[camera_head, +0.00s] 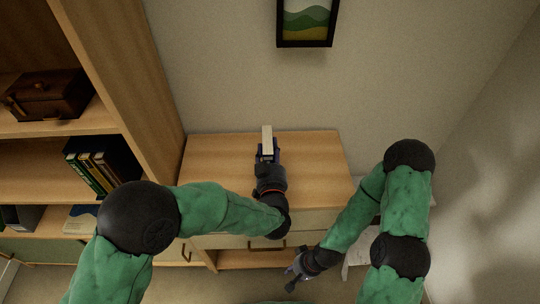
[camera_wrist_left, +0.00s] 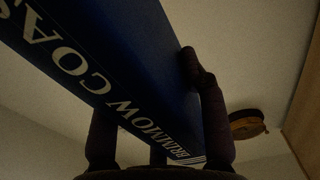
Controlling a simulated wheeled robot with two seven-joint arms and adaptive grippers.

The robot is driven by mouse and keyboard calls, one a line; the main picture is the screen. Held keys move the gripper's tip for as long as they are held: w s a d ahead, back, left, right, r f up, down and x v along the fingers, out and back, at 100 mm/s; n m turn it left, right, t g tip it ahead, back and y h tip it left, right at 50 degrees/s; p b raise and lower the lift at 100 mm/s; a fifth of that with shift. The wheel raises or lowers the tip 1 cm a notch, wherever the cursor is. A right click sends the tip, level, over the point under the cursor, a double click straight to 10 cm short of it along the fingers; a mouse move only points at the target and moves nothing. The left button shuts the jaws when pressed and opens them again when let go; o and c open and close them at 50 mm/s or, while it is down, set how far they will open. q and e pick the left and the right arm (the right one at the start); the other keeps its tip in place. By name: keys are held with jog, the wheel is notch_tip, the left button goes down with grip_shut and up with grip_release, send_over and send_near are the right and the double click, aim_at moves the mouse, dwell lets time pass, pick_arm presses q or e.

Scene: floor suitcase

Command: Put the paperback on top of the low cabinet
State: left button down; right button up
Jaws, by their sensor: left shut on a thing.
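The paperback shows in the head view as a narrow pale block (camera_head: 267,138). In the left wrist view it has a dark blue cover with large white lettering (camera_wrist_left: 130,50). My left gripper (camera_head: 267,154) is shut on it, with fingers on both sides in the left wrist view (camera_wrist_left: 155,115). The book is over the back part of the low cabinet's wooden top (camera_head: 215,160), near the wall. I cannot tell whether it touches the top. My right gripper (camera_head: 293,277) is low in front of the cabinet; its finger opening is unclear.
A tall bookcase (camera_head: 115,75) stands against the cabinet's left side, holding a brown box (camera_head: 48,95) and upright books (camera_head: 92,168). A framed picture (camera_head: 306,22) hangs above. The cabinet top is clear on both sides of my left gripper.

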pick_arm(q)
jog(key=shift+f, duration=0.3)
pick_arm(e)
jog(key=shift+f, duration=0.3)
pick_arm(q)
jog(key=shift+f, duration=0.1)
pick_arm(e)
jog(key=shift+f, duration=0.1)
pick_arm(q)
jog(key=c, duration=0.7)
grip_release()
jog(key=shift+f, duration=0.15)
